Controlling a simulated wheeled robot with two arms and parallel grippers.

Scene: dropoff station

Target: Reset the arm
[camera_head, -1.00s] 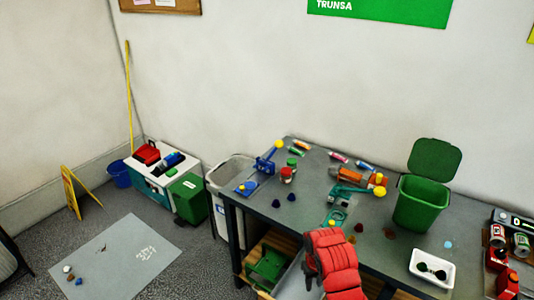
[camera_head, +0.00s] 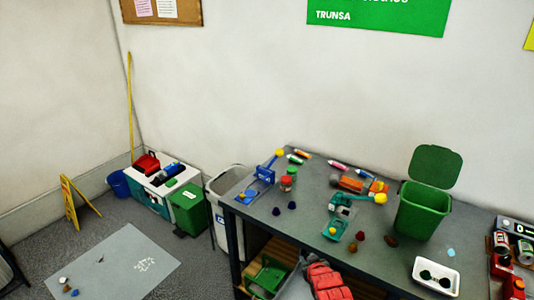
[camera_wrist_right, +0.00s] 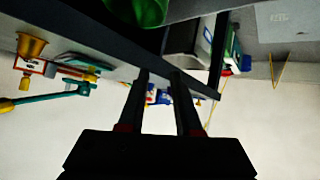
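My right arm, red and padded, shows at the bottom edge of the head view, low at the front of the grey table (camera_head: 322,190). In the right wrist view my right gripper (camera_wrist_right: 159,76) has its two dark fingers apart with nothing held between them. The table's dark edge runs behind the fingers there. My left gripper is not in the head view.
The table holds small toys, several coloured lumps, a green lidded bin (camera_head: 422,212) and a white tray (camera_head: 437,289). A grey bin (camera_head: 216,189) stands left of it. Farther left are a green box (camera_head: 188,210), a yellow floor sign (camera_head: 70,203) and a floor mat (camera_head: 105,262).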

